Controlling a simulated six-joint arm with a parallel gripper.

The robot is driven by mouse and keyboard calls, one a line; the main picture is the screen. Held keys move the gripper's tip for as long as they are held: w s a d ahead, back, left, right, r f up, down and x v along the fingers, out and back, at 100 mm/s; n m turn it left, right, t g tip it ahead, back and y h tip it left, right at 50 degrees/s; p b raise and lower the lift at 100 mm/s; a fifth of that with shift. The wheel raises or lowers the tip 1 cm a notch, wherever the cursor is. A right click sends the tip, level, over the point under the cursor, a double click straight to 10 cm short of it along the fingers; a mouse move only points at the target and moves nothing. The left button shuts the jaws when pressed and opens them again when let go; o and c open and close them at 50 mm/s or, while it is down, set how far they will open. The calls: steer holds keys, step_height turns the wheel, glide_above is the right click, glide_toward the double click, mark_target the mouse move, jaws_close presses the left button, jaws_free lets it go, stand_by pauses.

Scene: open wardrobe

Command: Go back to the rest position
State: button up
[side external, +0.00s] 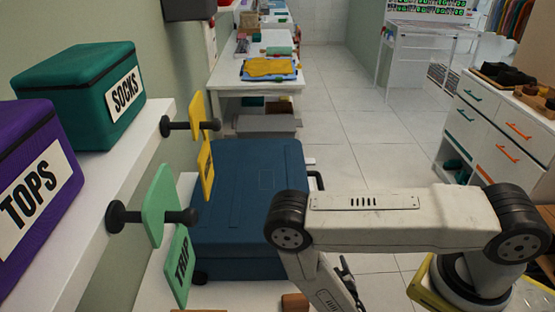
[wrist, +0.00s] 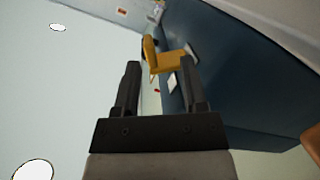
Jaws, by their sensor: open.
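My gripper (wrist: 160,85) shows in the wrist view with its two dark fingers apart and nothing between them. Beyond the fingertips is a yellow tag-like piece (wrist: 168,62), next to a dark blue surface (wrist: 235,75) that looks like the suitcase. In the side view my arm reaches across the right half and bends down at its elbow in front of the blue suitcase (side external: 250,195). The gripper's fingers cannot be made out clearly there. The suitcase stands closed on a white surface.
A purple TOPS box (side external: 35,180) and a green SOCKS box (side external: 80,90) stand on a white shelf (side external: 125,185) at left. Green tags (side external: 160,205) and yellow tags (side external: 198,118) hang by black pegs. White drawers (side external: 495,125) stand at right. Open floor (side external: 345,120) lies behind.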

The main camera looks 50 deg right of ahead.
steer(key=shift+s+a+f+g+y, duration=0.1)
steer(key=shift+a+f+g+y, duration=0.15)
steer(key=shift+g+y, duration=0.2)
steer(key=shift+a+f+g+y, duration=0.15)
steer(key=shift+a+g+y, duration=0.15)
steer(key=shift+g+y, duration=0.15)
steer(key=a+g+y, duration=0.1)
steer(key=a, duration=0.1)
steer(key=w+a+r+g+y, duration=0.1)
steer(key=y, duration=0.1)
steer(key=w+a+r+m+g+y, duration=0.1)
steer(key=a, duration=0.1)
steer(key=shift+a+r+g+y, duration=0.15)
steer(key=shift+a+g+y, duration=0.15)
steer(key=shift+g+y, duration=0.1)
step_height(320, 180, up, 17)
steer(key=w+a+n+g+y, duration=0.1)
steer(key=w+n+g+y, duration=0.15)
steer(key=y, duration=0.25)
steer(key=s+d+r+n, duration=0.1)
steer(key=s+d+r, duration=0.2)
steer(key=r, duration=0.5)
steer(key=shift+d, duration=0.8)
